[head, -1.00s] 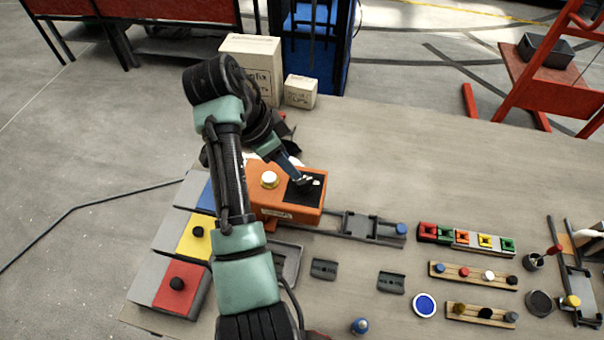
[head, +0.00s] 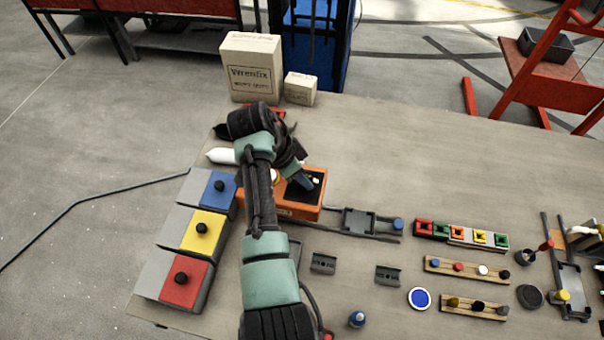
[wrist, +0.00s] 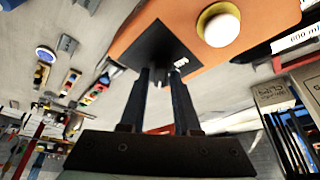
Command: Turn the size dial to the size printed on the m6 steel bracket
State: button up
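The orange box (head: 285,206) with a black top panel (wrist: 150,38) stands at the table's left-middle. A small dark dial (wrist: 160,76) shows on the panel in the wrist view, with white marks beside it that I cannot read. My gripper (wrist: 163,72) points down at the panel. Its two fingers are apart, one on each side of the dial, and I see no clear contact. In the head view my gripper (head: 306,181) hides the dial. Two dark grey brackets lie on the table, one left (head: 323,263) and one right (head: 388,275); no size is legible on either.
A white button with a yellow ring (wrist: 219,25) is beside the panel. Blue, yellow (head: 203,229) and red boxes with black knobs stand left of my arm. A rail with a grey carriage (head: 358,221) runs right of the orange box. The table's back right is clear.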

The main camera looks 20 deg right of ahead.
grip_shut()
jog(key=n+t+p, duration=0.1)
jog(key=n, duration=0.1)
jog(key=n+t+p, duration=0.1)
jog(key=n, duration=0.1)
jog(key=shift+s+r+n+y+p, duration=0.1)
jog(key=shift+s+n+y+p, duration=0.05)
jog(key=shift+n+y+p, duration=0.2)
jog(key=shift+d+n+t+y+p, duration=0.1)
jog(key=shift+n+t+y+p, duration=0.3)
jog(key=shift+n, duration=0.9)
jog(key=shift+d+n+t+y+p, duration=0.1)
jog(key=shift+n+t+y+p, duration=0.3)
jog(key=shift+n, duration=0.85)
jog(key=shift+o, duration=1.9)
grip_release()
jog(key=shift+a, duration=0.1)
